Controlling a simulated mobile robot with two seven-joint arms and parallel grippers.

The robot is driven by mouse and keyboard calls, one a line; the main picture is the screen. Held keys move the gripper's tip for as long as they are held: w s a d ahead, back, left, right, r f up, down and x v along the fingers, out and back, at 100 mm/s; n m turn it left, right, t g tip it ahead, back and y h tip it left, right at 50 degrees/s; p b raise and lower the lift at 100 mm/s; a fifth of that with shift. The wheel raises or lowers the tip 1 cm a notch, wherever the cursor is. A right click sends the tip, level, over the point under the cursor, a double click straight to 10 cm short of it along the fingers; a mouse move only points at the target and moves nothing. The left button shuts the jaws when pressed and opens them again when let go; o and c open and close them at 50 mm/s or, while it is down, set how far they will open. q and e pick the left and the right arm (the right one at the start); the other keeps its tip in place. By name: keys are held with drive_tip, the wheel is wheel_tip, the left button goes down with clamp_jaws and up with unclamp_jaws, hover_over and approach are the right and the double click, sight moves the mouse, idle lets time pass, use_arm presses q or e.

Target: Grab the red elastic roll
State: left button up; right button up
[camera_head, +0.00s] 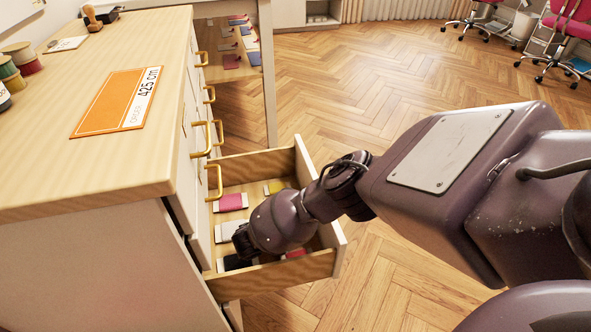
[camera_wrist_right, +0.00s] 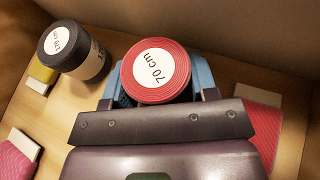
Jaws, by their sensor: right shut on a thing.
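In the wrist view the red elastic roll (camera_wrist_right: 156,71) stands between the blue fingers of my right gripper (camera_wrist_right: 155,85). A white label on its top reads 70 cm. The fingers are closed on its two sides, inside the open drawer (camera_head: 318,266). In the head view my right arm reaches down into this drawer and hides the roll and the fingertips. My left gripper is not in either view.
A black roll (camera_wrist_right: 72,48) labelled 170 cm stands close to the left of the red roll. Pink (camera_head: 230,202) and yellow (camera_head: 274,187) pieces with white cards lie in the drawer. The cabinet top holds an orange card (camera_head: 113,101) and several spools (camera_head: 20,58). The floor right of the drawer is clear.

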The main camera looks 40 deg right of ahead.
drive_tip(key=shift+r, duration=0.5)
drive_tip(key=r+p, duration=0.1)
drive_tip(key=r, duration=0.2)
drive_tip(key=r+p, duration=0.2)
drive_tip(key=r, duration=0.2)
drive_tip(key=r+p, duration=0.2)
drive_tip(key=r, duration=0.1)
drive_tip(key=shift+w+r, duration=0.15)
drive_tip(key=shift+w, duration=0.2)
use_arm(q)
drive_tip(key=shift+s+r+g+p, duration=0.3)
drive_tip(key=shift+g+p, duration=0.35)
drive_tip(key=shift+p, duration=0.45)
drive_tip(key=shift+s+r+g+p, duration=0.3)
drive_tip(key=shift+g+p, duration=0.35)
drive_tip(key=shift+p, duration=0.4)
use_arm(e)
wheel_tip(320, 180, up, 9)
drive_tip(key=shift+s, duration=0.3)
